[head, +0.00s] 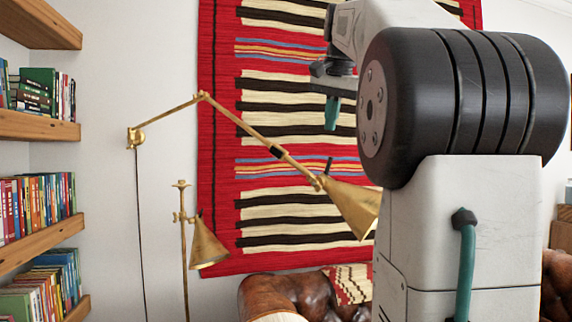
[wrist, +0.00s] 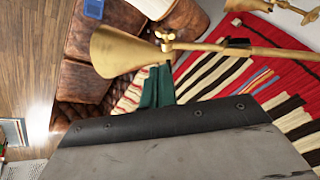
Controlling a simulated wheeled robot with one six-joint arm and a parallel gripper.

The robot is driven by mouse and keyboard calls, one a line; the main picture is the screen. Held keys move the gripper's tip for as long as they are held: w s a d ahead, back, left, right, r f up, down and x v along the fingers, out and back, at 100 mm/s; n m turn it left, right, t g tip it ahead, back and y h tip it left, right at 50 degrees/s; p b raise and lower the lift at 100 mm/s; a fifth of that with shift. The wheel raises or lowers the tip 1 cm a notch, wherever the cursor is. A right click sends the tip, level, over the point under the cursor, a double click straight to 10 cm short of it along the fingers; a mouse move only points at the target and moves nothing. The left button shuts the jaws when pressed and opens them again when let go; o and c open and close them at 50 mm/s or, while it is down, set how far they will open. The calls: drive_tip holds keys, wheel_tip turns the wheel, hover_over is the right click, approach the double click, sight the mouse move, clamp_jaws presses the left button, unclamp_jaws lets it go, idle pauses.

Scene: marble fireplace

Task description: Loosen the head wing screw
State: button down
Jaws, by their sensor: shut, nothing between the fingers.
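A brass wall lamp has a cone-shaped head (head: 355,207) at the end of its jointed arm (head: 245,127). The head also shows in the wrist view (wrist: 118,50). There, a small brass wing screw (wrist: 165,38) sits at the joint between head and arm. In the head view the screw is too small to make out surely. My gripper (wrist: 157,84) shows as two teal fingers close together, shut and empty, pointing toward the joint. In the head view my gripper (head: 332,113) hangs above the lamp head, apart from it.
A brass floor lamp (head: 207,246) stands left of the wall lamp's head. A striped red rug (head: 285,85) hangs behind. A brown leather sofa (head: 290,292) is below. Bookshelves (head: 35,240) line the left side. Bare wall lies between shelves and lamp.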

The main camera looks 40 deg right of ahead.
approach(316, 178)
wheel_tip(316, 178, down, 2)
drive_tip(key=s+d, duration=0.1)
drive_tip(key=w+f, duration=0.2)
drive_tip(key=shift+w+f, duration=0.15)
drive_tip(key=shift+f, duration=0.25)
drive_tip(key=shift+w+a+f, duration=0.1)
drive_tip(key=shift+w+f, duration=0.2)
drive_tip(key=shift+w, duration=0.05)
